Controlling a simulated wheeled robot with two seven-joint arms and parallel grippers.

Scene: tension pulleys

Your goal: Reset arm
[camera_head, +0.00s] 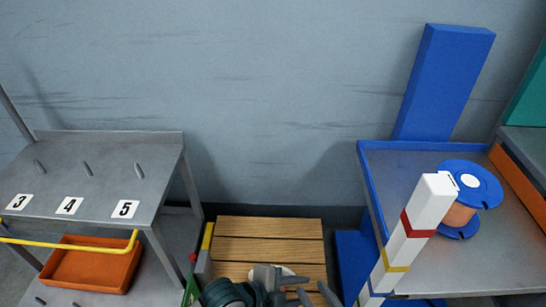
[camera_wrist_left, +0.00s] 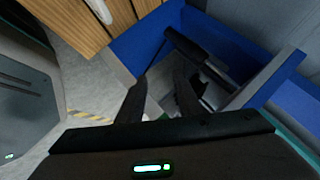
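My left gripper shows in the left wrist view (camera_wrist_left: 158,97), with its two dark fingers apart and nothing visible held between them. It points down past wooden boards (camera_wrist_left: 75,25) and a blue-walled frame (camera_wrist_left: 230,40). In the head view, parts of my arm and dark finger-like pieces show at the bottom centre, in front of the wooden pallet (camera_head: 268,233); the fingertips are partly cut off. My right gripper cannot be made out. A blue-flanged spool with an orange core (camera_head: 468,188) is on the blue-edged table (camera_head: 475,262) at the right.
A white post with red and yellow bands (camera_head: 408,240) rises beside the spool. At the left stands a grey rack (camera_head: 95,175) with pegs and labels 3, 4 and 5. An orange tray (camera_head: 92,267) sits below it, behind a yellow bar (camera_head: 70,243). A tall blue column (camera_head: 443,80) stands behind.

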